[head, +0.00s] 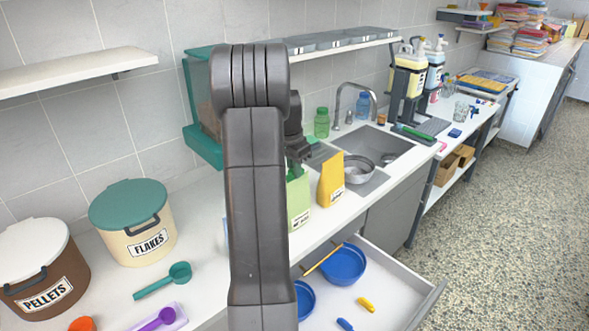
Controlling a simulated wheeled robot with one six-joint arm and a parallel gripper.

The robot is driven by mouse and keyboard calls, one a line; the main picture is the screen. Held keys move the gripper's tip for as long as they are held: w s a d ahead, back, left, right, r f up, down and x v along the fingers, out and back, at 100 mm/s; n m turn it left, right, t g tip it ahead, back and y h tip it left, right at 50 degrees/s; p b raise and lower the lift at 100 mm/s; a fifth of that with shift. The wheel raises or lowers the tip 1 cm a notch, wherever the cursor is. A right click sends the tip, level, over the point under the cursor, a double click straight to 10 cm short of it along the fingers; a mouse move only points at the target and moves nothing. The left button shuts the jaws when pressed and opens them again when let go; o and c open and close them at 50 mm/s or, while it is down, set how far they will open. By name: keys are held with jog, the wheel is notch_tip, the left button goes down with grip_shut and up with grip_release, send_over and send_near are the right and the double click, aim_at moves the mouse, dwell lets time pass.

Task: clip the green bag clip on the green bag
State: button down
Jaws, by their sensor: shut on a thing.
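The green bag (299,203) stands upright on the white counter, pale green with a label low on its front, its left side partly hidden behind my arm. My gripper (298,156) is over the top of the green bag, pointing down, and is shut. The green bag clip is at its fingertips, hardly visible against the bag's green top. I cannot tell whether the clip grips the bag's edge.
A yellow bag (331,180) stands close to the right, by the sink (372,150) with a metal bowl (358,169). Below, an open drawer (385,290) holds blue bowls, a yellow clip (366,304) and a blue clip (345,324). Tubs of flakes (133,220) and pellets (42,268) stand left.

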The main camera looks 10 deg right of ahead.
jog(key=shift+f+b, duration=0.4)
jog(key=shift+f, duration=0.45)
dwell(1.4)
jog(key=c, duration=0.9)
grip_release()
jog(key=shift+r, duration=0.1)
jog(key=shift+r+p, duration=1.2)
jog(key=shift+r, duration=1.25)
